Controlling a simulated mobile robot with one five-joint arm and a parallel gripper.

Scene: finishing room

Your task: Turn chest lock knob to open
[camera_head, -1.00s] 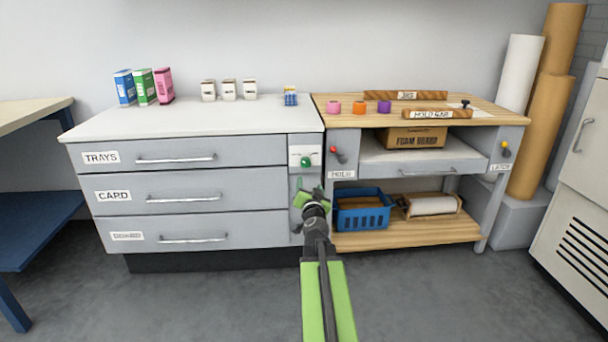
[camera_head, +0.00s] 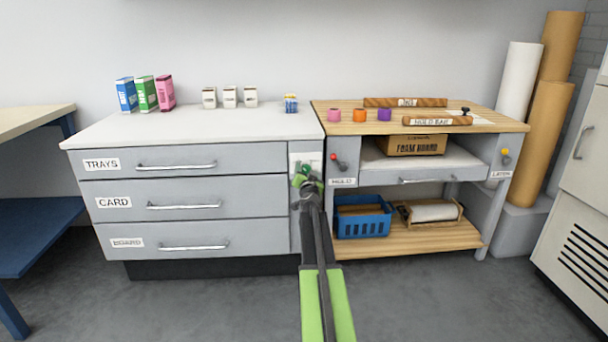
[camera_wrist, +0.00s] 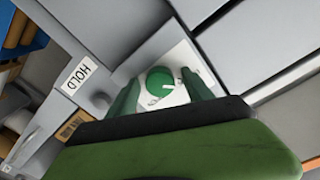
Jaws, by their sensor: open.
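The chest (camera_head: 180,239) is grey with a white top and three drawers labelled TRAYS, CARD and BOARD. Its green round lock knob (camera_wrist: 160,82) sits on a white plate (camera_wrist: 172,60) on the panel right of the top drawer. The knob has a pale pointer line; the plate's markings are too small to read. In the wrist view, my gripper (camera_wrist: 162,92) is open, with a green finger on each side of the knob; I cannot tell whether they touch it. In the head view, my gripper (camera_head: 305,180) is in front of the plate and partly hides the knob.
A bench (camera_head: 478,123) with a wooden top adjoins the chest on the right. A blue basket (camera_head: 362,222) stands on the lower shelf. The floor in front is clear.

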